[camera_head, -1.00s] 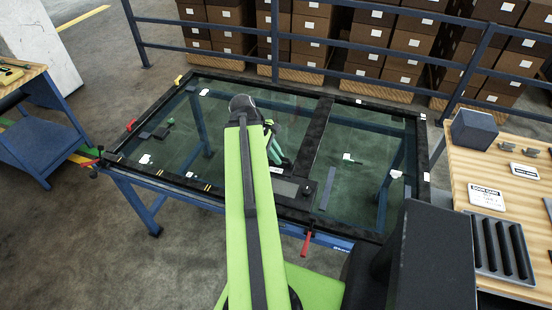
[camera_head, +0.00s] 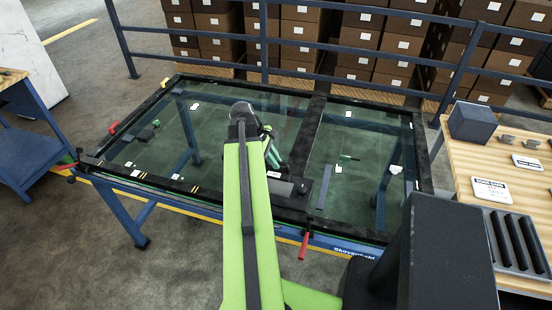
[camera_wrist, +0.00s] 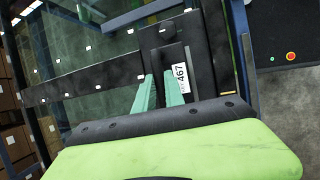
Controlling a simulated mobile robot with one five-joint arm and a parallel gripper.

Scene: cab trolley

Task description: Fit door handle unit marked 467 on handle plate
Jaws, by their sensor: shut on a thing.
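The frame with glass panels (camera_head: 219,203) lies flat on the blue trolley (camera_head: 125,215). A dark handle plate (camera_head: 320,181) with a round knob (camera_head: 303,189) sits at the frame's near edge, right of my gripper. My gripper (camera_head: 272,157) has teal fingers and reaches down there. In the wrist view my gripper (camera_wrist: 160,85) is shut on a dark unit, mostly hidden by the fingers. A white label reading 467 (camera_wrist: 181,80) shows beside the right finger. The knob (camera_wrist: 168,32) lies just beyond the fingertips. I cannot tell whether the unit touches the plate.
A wooden bench (camera_head: 525,195) at the right holds a dark box (camera_head: 473,123), a card (camera_head: 491,190) and a ribbed tray (camera_head: 512,240). A red clamp handle (camera_head: 304,245) sticks out at the near edge. A blue railing (camera_head: 340,47) and stacked boxes stand behind.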

